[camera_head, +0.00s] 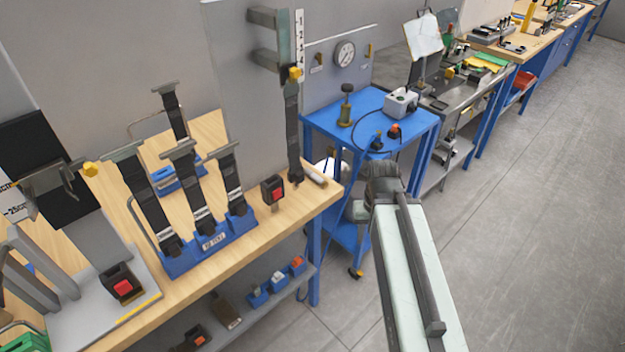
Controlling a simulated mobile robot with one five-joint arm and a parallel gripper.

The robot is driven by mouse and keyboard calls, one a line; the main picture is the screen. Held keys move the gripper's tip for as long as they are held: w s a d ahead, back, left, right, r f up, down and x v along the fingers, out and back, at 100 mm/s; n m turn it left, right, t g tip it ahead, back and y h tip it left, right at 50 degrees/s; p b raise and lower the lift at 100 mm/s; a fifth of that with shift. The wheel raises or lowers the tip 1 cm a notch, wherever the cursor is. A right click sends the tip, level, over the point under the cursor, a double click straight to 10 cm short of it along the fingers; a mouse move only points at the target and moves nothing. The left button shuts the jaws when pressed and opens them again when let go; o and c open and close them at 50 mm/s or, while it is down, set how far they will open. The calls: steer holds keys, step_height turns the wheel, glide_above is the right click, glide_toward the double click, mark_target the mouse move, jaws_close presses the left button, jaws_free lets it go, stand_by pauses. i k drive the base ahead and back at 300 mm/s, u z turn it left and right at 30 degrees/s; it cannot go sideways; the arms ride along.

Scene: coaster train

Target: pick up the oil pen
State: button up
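I cannot pick out an oil pen with certainty. My gripper's fingers cannot be made out beyond that joint. A white rounded shape and a grey part lie left of the joint, partly hidden, and I cannot tell what they are.
The wooden bench (262,222) holds a blue rack (208,243) of upright dark straps and a red-buttoned black block (273,190). A blue cart (372,103) with a grey box (401,102) stands behind my arm. Grey floor (530,230) at right is clear.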

mark_target(324, 184)
steer(key=u, duration=0.05)
steer(key=k, duration=1.5)
steer(key=u, duration=0.95)
steer(key=i, duration=2)
steer(key=z, duration=0.05)
